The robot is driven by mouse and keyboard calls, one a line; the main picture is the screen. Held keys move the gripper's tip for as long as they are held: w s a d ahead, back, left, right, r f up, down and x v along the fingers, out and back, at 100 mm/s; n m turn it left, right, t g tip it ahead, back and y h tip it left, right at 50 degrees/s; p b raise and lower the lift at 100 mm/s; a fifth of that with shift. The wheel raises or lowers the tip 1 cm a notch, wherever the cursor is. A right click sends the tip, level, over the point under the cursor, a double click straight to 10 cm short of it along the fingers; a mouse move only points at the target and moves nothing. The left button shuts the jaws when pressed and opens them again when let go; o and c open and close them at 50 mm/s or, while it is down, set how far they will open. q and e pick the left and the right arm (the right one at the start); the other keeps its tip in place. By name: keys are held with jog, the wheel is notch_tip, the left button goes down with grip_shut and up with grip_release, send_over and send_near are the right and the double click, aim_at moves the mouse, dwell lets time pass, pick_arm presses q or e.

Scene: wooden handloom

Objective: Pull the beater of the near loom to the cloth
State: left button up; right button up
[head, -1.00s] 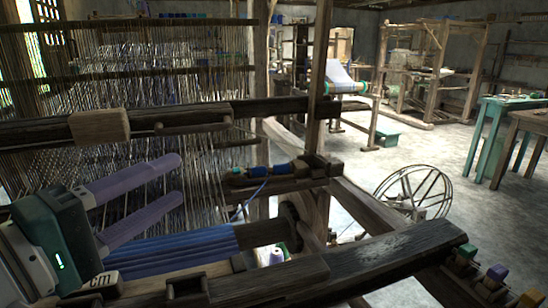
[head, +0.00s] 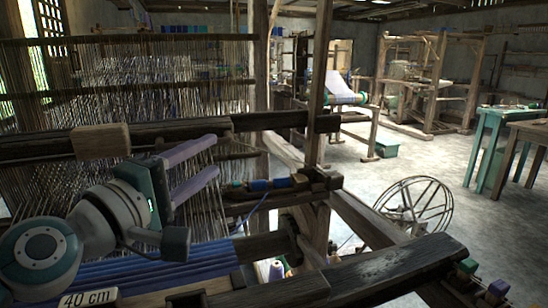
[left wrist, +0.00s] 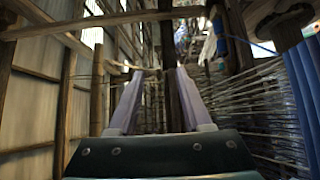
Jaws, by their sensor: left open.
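The near loom's beater (head: 45,149) is a dark horizontal beam with a light wooden block on it, standing behind the blue cloth (head: 165,272) with a gap of warp threads between. My left gripper (head: 216,155) is open, its two purple fingers pointing toward the beater from the front. The upper finger overlaps the beater's handle bar and hides most of it. In the left wrist view, the gripper (left wrist: 160,72) has a dark bar showing between its fingers; I cannot tell if either finger touches it. My right gripper is not in view.
A dark front beam (head: 350,277) crosses at lower right. A spinning wheel (head: 414,204), a teal table (head: 495,145) and another loom (head: 430,85) stand beyond.

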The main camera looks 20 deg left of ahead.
pick_arm(q)
grip_shut()
dwell(0.4)
jog(key=c, duration=0.8)
grip_release()
grip_release()
jog(key=s+a, duration=0.1)
jog(key=s, duration=0.8)
jog(key=shift+s+a+f+b, duration=0.2)
jog(key=shift+s+f+b, duration=0.1)
jog(key=shift+s+b, duration=0.1)
